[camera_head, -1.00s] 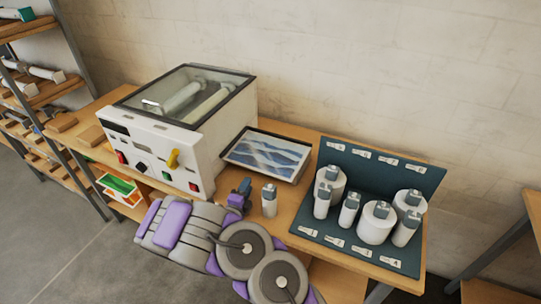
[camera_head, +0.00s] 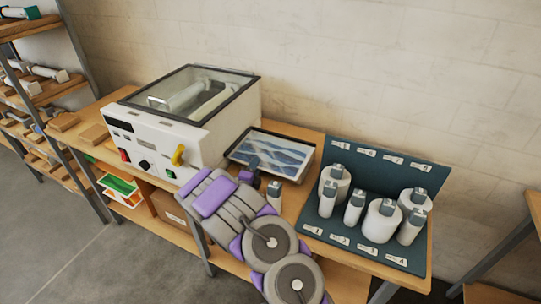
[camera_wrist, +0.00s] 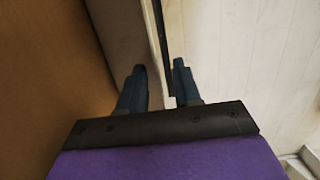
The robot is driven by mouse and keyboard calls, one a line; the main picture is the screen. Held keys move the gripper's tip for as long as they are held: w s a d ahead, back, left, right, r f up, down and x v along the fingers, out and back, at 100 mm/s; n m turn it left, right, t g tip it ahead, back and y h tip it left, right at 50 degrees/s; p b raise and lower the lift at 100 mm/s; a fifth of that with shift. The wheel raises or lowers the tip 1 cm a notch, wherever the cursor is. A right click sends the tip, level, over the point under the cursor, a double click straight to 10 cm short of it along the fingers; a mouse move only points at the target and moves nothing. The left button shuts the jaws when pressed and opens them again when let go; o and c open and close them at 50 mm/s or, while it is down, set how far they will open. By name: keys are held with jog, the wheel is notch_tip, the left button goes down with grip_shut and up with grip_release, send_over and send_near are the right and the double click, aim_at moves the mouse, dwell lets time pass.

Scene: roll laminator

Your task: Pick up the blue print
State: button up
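The blue print (camera_head: 280,150), a sheet with blue wave shapes, lies in a shallow dark-rimmed tray (camera_head: 302,174) right of the laminator (camera_head: 165,140). My gripper (camera_head: 255,163) is at the tray's near left side and covers a small part of the print in the head view. In the wrist view my gripper (camera_wrist: 160,72) has its two dark fingers apart, with a pale edge and a dark line running between and beyond them. I cannot tell whether they touch anything. The print's blue face is not seen in the wrist view.
A white bottle (camera_head: 274,194) stands close to the right of my gripper. A dark teal board (camera_head: 330,229) with several white bottles and canisters is at the right. A wall rises behind the bench (camera_head: 110,95).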

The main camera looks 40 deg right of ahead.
jog(key=shift+a, duration=0.15)
jog(key=shift+c, duration=0.2)
jog(key=shift+d+f, duration=0.2)
jog(key=shift+d, duration=0.7)
grip_shut()
jog(key=shift+a+r, duration=0.15)
jog(key=shift+a, duration=0.5)
